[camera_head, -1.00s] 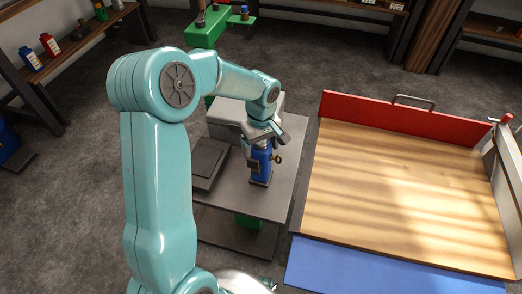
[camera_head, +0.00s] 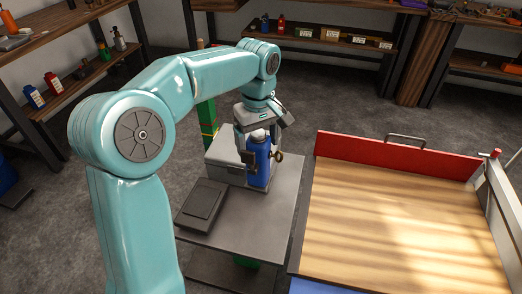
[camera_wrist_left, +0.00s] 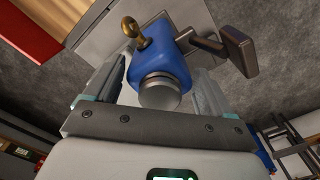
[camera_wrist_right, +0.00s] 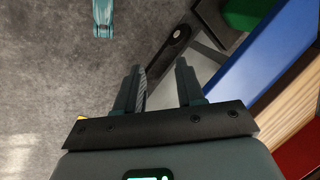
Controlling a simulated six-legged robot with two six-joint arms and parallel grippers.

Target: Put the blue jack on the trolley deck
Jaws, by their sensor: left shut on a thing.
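The blue jack (camera_head: 259,166) is upright in my left gripper (camera_head: 257,138) in the head view, in front of the grey box and seemingly raised above the grey table. In the left wrist view the jack (camera_wrist_left: 158,58) shows its silver top, brass knob and dark side lever between the two fingers of that gripper (camera_wrist_left: 155,88). The trolley deck (camera_head: 400,215) is bare wood with a red end board, to the right of the table. My right gripper (camera_wrist_right: 158,72) is open and empty above the floor in the right wrist view; the head view does not show it.
The grey table (camera_head: 240,225) carries a grey box (camera_head: 226,160) and a dark flat plate (camera_head: 201,205). A narrow gap separates table and trolley. The red board (camera_head: 395,157) stands up at the deck's far edge. Shelves (camera_head: 330,40) line the back wall.

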